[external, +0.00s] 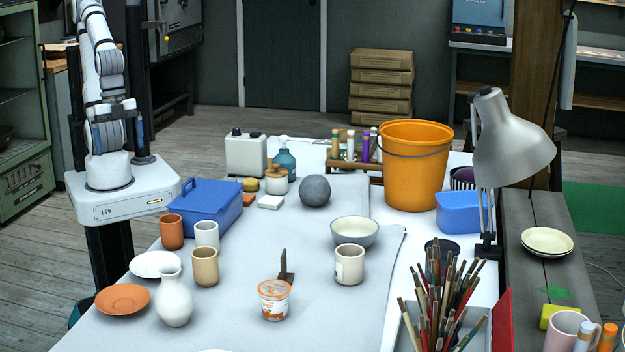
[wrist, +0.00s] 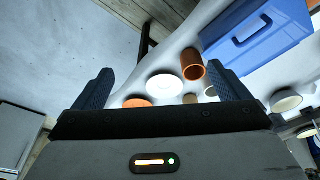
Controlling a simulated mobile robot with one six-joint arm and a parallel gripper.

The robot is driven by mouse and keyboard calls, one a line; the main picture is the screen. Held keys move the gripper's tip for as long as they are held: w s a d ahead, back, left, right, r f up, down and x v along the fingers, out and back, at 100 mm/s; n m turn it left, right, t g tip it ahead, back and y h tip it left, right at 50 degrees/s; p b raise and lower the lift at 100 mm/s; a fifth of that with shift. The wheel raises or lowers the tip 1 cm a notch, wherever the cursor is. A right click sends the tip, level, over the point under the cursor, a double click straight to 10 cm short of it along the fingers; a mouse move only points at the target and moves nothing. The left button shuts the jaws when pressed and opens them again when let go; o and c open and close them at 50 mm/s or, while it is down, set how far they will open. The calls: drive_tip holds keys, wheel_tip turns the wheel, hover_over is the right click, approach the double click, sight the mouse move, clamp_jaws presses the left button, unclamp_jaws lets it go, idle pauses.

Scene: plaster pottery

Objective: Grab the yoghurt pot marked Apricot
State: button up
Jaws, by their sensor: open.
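A white and orange yoghurt pot (external: 274,301) stands upright near the front middle of the table in the external view. Its label is too small to read. A small dark upright piece stands just behind it. I cannot make the pot out in the wrist view. My gripper (wrist: 157,95) is open and empty, its two dark fingers wide apart in the wrist view. My arm is folded up over its base at the left, well away from the pot.
A white vase (external: 174,296), an orange saucer (external: 122,299), a white plate (external: 157,265) and several cups stand left of the pot. A beige cup (external: 349,265) and a bowl (external: 355,232) are behind it to the right. A blue toolbox (external: 206,207) stands near my base.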

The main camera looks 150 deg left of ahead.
drive_tip(key=shift+c, duration=1)
drive_tip(key=t+p, duration=0.2)
drive_tip(key=t, duration=0.1)
hover_over(275, 283)
drive_tip(key=s, duration=0.4)
wheel_tip(275, 283, down, 12)
drive_tip(key=shift+w+p+x, duration=0.2)
drive_tip(key=shift+p+x, duration=0.6)
drive_tip(key=shift+x, duration=3.35)
drive_tip(key=shift+r, duration=0.1)
